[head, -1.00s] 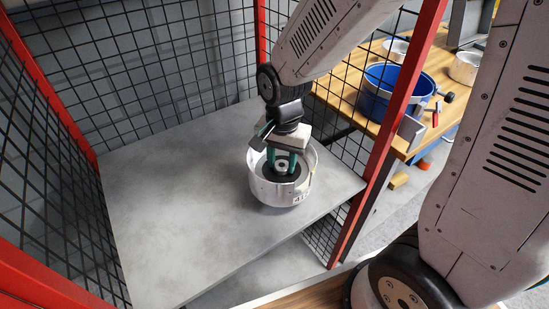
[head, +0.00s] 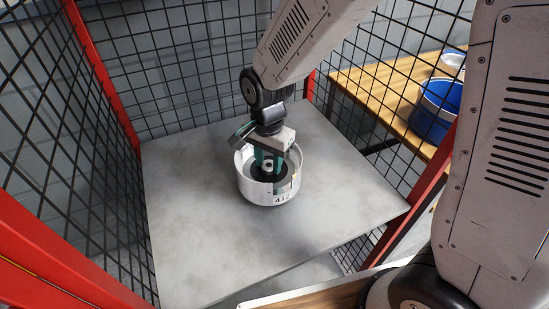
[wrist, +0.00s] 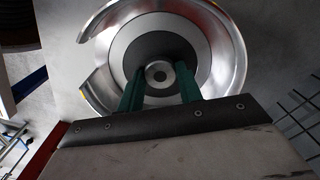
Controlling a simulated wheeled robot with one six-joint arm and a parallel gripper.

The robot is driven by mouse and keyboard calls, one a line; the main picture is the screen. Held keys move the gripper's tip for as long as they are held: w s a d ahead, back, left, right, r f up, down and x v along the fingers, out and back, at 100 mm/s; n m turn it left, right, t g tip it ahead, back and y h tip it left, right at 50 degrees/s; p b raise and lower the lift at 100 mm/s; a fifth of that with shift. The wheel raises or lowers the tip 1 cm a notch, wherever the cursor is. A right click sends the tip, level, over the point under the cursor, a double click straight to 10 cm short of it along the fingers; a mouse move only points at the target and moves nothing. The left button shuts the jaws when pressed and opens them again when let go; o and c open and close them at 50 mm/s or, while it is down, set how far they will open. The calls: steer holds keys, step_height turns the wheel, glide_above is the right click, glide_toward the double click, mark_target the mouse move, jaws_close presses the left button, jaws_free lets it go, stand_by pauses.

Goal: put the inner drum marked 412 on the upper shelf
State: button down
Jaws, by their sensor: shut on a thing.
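The inner drum marked 412 (head: 266,197) is a silvery open cup with a dark ring and a small hub inside. In the head view it is upright over the upper shelf (head: 200,240), right of the shelf's middle. I cannot tell whether its base touches the shelf. My gripper (head: 267,163) reaches down into the drum, its green fingers shut on the central hub. The wrist view shows the fingertips (wrist: 160,75) on either side of the hub, and a gap in the drum's rim at the left.
Black mesh walls (head: 200,70) with red posts (head: 103,75) enclose the shelf on the left, back and right. A wooden bench (head: 400,95) with a blue bin (head: 437,108) stands outside at the right. The shelf's left and front are clear.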

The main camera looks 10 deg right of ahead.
mark_target(268, 165)
steer(key=shift+a+f, duration=0.15)
steer(key=shift+f, duration=1.35)
steer(key=shift+f, duration=0.1)
steer(key=c, duration=0.9)
jaws_free()
steer(key=shift+f, duration=0.1)
steer(key=shift+c, duration=0.2)
step_height(268, 165, up, 12)
steer(key=shift+r, duration=0.2)
steer(key=s+d+r+n, duration=0.4)
steer(key=s+d, duration=0.4)
steer(key=s, duration=0.2)
steer(key=s+d+r+n+t, duration=0.1)
steer(key=s+d+r+n, duration=0.4)
steer(key=s+d, duration=0.4)
steer(key=shift+s+r, duration=0.4)
steer(key=shift+s, duration=0.2)
